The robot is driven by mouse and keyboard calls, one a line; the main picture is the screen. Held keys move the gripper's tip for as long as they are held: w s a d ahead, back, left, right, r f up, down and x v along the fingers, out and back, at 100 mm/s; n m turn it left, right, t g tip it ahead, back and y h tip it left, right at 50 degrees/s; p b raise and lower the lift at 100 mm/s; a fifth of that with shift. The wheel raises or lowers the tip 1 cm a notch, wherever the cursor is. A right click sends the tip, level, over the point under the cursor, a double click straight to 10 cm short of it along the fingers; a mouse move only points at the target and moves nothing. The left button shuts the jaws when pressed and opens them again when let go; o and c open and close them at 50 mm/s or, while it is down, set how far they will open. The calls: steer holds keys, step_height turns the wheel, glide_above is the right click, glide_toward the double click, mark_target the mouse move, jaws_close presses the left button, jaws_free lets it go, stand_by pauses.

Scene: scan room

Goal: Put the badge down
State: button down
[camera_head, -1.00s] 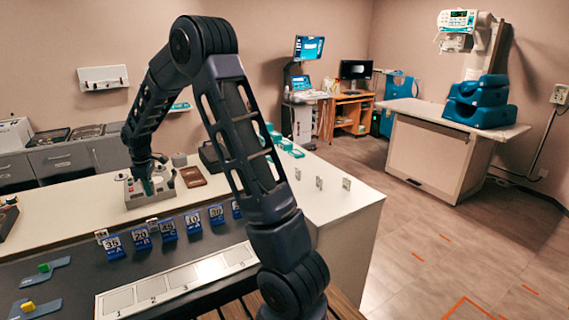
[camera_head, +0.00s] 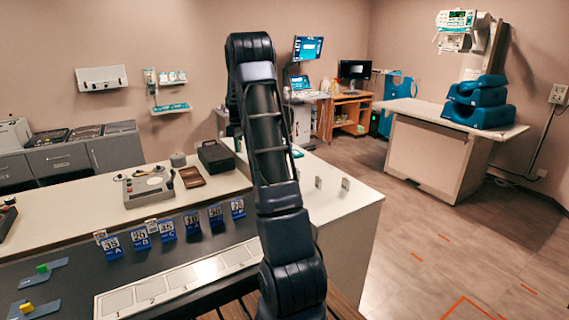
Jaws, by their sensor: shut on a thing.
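My gripper is hidden behind my own raised arm, so its fingers and anything between them do not show. I cannot make out a badge in my grip. Several blue numbered tags (camera_head: 110,247) stand in a row along the back of the dark counter strip. A pale strip with numbered squares (camera_head: 180,283) lies in front of them, and the squares that show look empty. No thing in view can be told for sure as the badge.
A grey control box (camera_head: 147,189), a brown flat tray (camera_head: 192,177) and a black case (camera_head: 215,157) stand on the white counter. Small cards (camera_head: 345,184) stand at its right end. Blue holders with green (camera_head: 42,268) and yellow (camera_head: 27,307) blocks lie at front left.

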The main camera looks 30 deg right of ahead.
steer(key=s+d+r+m, duration=0.1)
steer(key=s+d+m, duration=0.1)
steer(key=d, duration=0.9)
steer(key=s+d+r+m, duration=0.1)
steer(key=s+d+m, duration=0.15)
steer(key=d, duration=0.85)
step_height(320, 180, up, 2)
steer(key=m, duration=0.2)
glide_above(321, 174)
steer(key=f, duration=1.9)
steer(key=shift+s+a+f, duration=0.1)
steer(key=shift+s+f, duration=0.15)
steer(key=shift+f, duration=0.05)
steer(key=shift+f, duration=0.1)
steer(key=c, duration=1.5)
jaws_free()
steer(key=shift+o, duration=0.2)
